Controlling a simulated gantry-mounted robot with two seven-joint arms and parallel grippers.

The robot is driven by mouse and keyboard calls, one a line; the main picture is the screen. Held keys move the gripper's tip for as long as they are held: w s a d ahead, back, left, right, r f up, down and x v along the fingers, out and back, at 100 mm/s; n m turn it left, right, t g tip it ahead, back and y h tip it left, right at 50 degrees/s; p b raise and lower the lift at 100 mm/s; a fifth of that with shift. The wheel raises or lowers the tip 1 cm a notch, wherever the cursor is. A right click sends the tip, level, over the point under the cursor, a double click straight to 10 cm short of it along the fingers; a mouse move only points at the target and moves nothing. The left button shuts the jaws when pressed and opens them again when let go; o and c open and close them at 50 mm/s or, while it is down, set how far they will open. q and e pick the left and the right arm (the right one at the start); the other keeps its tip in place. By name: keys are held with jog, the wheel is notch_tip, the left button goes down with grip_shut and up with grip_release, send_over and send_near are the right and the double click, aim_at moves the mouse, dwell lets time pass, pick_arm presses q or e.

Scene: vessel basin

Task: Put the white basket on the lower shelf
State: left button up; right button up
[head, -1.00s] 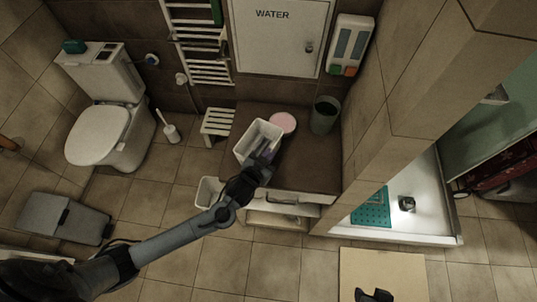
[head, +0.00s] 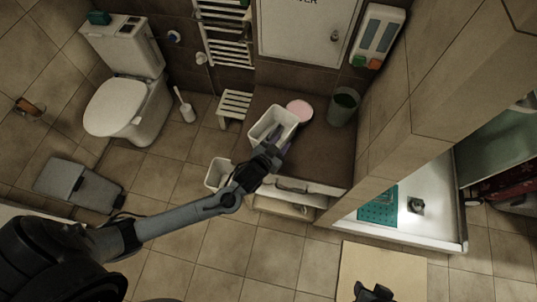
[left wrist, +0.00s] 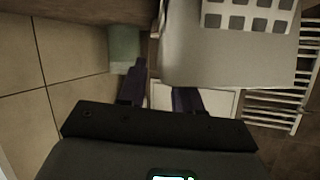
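The white basket (head: 262,117) stands on the brown top of the low cabinet (head: 325,160), near its left edge. My left gripper (head: 274,140) reaches over the basket's near side. In the left wrist view the basket (left wrist: 215,60) fills the upper right as a pale wall with square holes. My left gripper's fingers (left wrist: 158,90) are apart there. One finger shows beside the basket's edge, and the other's tip is hidden by the basket. The lower shelf (head: 285,205) shows partly under the cabinet drawer. My right gripper (head: 371,288) is empty at the bottom edge, its prongs apart.
A pink round item (head: 299,110) and a green bin (head: 343,106) stand on the cabinet top. A white bin (head: 217,174) stands left of the cabinet, near a small white stool (head: 236,102). A wall and shower tray (head: 415,225) bound the right.

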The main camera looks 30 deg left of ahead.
pick_arm(q)
jog(key=s+r+g, duration=0.1)
jog(key=s+g, duration=0.1)
jog(key=s, duration=0.5)
jog(key=s+d+r+g, duration=0.1)
jog(key=s+r+g, duration=0.1)
jog(key=s, duration=0.5)
jog(key=shift+s+d+g+h, duration=0.2)
jog(key=shift+s+g+h, duration=0.1)
jog(key=shift+s+h, duration=0.1)
jog(key=s+a+g, duration=0.1)
jog(key=s, duration=0.2)
jog(key=s+a+g, duration=0.1)
jog(key=s+g, duration=0.1)
jog(key=s, duration=0.1)
jog(key=s+g, duration=0.2)
jog(key=s, duration=0.2)
jog(key=shift+a+r+y, duration=0.3)
jog(key=shift+a+r, duration=0.05)
jog(key=shift+a, duration=0.05)
